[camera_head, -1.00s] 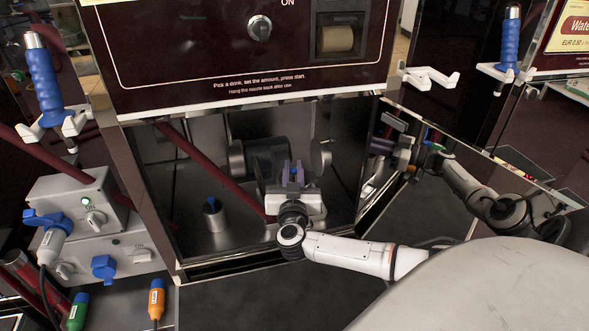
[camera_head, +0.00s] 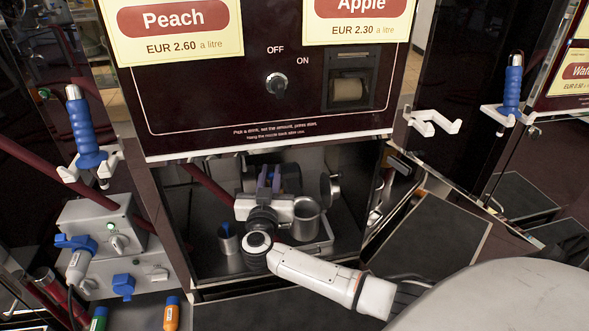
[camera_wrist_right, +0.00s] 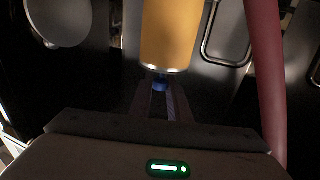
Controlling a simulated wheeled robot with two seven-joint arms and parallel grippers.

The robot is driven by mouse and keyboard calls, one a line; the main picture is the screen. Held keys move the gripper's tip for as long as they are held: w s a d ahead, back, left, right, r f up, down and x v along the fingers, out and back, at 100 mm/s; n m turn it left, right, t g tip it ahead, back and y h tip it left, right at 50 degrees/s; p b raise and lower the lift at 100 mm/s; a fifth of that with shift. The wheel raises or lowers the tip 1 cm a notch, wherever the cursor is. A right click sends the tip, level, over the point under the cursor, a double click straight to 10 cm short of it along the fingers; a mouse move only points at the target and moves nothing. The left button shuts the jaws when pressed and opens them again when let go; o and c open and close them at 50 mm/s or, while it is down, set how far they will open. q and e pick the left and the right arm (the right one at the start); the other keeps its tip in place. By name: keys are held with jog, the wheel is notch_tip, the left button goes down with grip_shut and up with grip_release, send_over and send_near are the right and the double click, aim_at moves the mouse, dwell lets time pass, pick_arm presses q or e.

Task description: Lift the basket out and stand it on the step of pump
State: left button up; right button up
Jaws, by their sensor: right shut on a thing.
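My right gripper (camera_head: 268,178) is inside the open lower bay of the pump (camera_head: 262,105), its fingers pointing into the bay. In the right wrist view the fingers (camera_wrist_right: 162,100) are shut on a small blue knob (camera_wrist_right: 161,82). A yellow-orange cylinder with a bright metal rim (camera_wrist_right: 170,35) extends beyond this knob; it seems to be the basket. In the head view the gripper hides most of what it holds. An open silver pot (camera_head: 307,222) stands right beside the gripper. My left gripper is not in view.
A small silver can with a blue top (camera_head: 228,240) stands left in the bay. A dark red hose (camera_head: 208,183) slants into the bay; one runs along the right of the wrist view (camera_wrist_right: 268,70). The bay's walls are close. A grey switch box (camera_head: 105,228) is outside left.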

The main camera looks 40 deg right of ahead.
jog(key=w+a+f, duration=0.1)
jog(key=w+a, duration=0.4)
jog(key=a, duration=0.4)
jog(key=shift+w+a+f, duration=0.15)
jog(key=shift+a, duration=0.05)
